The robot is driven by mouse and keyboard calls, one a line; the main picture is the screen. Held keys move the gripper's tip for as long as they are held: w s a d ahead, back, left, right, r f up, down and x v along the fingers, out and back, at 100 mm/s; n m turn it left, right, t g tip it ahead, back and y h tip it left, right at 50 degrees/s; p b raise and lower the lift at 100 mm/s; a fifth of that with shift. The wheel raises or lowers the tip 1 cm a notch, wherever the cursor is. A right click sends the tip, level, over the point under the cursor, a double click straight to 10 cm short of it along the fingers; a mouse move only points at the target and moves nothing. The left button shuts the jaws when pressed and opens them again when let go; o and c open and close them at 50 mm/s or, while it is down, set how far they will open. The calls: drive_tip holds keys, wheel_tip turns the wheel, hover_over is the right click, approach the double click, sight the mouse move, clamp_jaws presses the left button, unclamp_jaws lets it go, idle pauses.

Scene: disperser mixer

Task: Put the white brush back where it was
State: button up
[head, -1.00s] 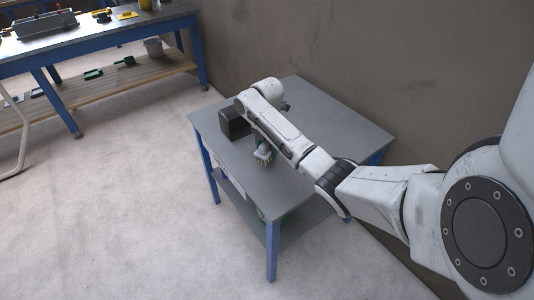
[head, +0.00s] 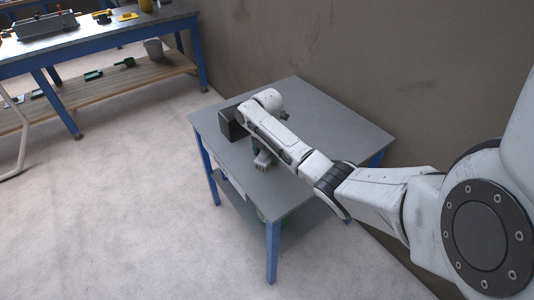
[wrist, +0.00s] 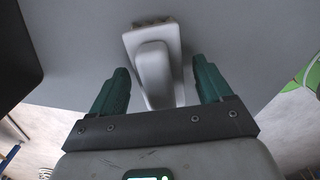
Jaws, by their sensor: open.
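The white brush (head: 262,161) rests on the grey table near its front-left side, partly hidden by my arm in the head view. In the wrist view the brush (wrist: 157,68) lies between my two green fingertips, its wide bristle end pointing away from me. My gripper (wrist: 160,85) is open, with a finger on each side of the brush handle. A gap shows between each finger and the handle. In the head view my gripper (head: 257,148) is low over the table at the brush.
A black box (head: 230,124) stands on the grey table (head: 335,130) just left of my arm. The table's right part is clear. A workbench (head: 110,35) with tools stands at the back left, with a bucket (head: 153,48) on its lower shelf. A wall rises behind the table.

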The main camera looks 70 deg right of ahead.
sight(267, 149)
wheel_tip(267, 149, up, 12)
drive_tip(key=w+a+f+m+t+y, duration=0.1)
drive_tip(key=a+f+m, duration=0.35)
drive_tip(key=a, duration=0.95)
drive_tip(key=w+a+f+m+t+y, duration=0.1)
drive_tip(key=a+f+m, duration=0.35)
drive_tip(key=a, duration=0.95)
drive_tip(key=s+a+f+m, duration=0.3)
drive_tip(key=s+a+f, duration=0.1)
drive_tip(key=s+a, duration=0.5)
drive_tip(key=s+d+r+m+g+h, duration=0.1)
drive_tip(key=s+m, duration=0.3)
drive_tip(key=s, duration=0.6)
drive_tip(key=shift+s+d+r+m+h+p, duration=0.2)
drive_tip(key=shift+d+r+m+h+p, duration=0.1)
drive_tip(key=shift+d+h+p, duration=0.25)
